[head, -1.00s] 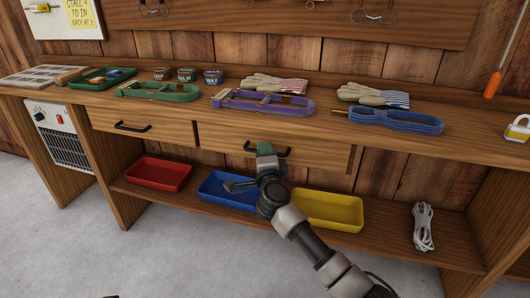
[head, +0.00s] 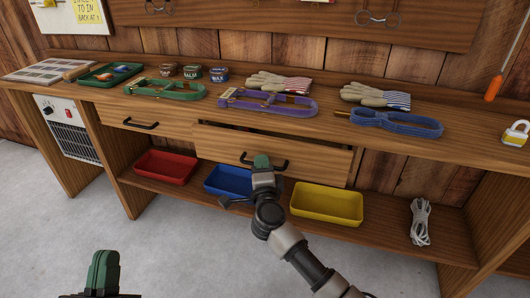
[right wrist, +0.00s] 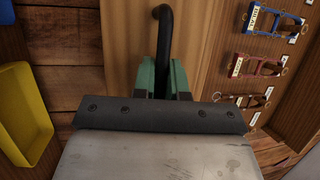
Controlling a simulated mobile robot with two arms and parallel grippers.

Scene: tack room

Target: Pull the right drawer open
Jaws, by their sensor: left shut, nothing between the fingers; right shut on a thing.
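The right drawer (head: 310,156) stands partly out from the bench, with a dark gap showing above its front. Its black bar handle (head: 284,166) is on the drawer front. My right gripper (head: 262,160) is shut on this handle; the right wrist view shows the handle (right wrist: 163,40) running down between the green fingers. My left gripper (head: 103,270) is shut and empty at the lower left, over the floor, well away from the drawers. The left drawer (head: 150,120) is closed, with its own black handle (head: 140,124).
On the shelf below are a red tray (head: 165,168), a blue tray (head: 228,182), a yellow tray (head: 327,205) and a rope bundle (head: 420,222). The bench top holds halters, gloves (head: 276,82) and tins. The floor in front is clear.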

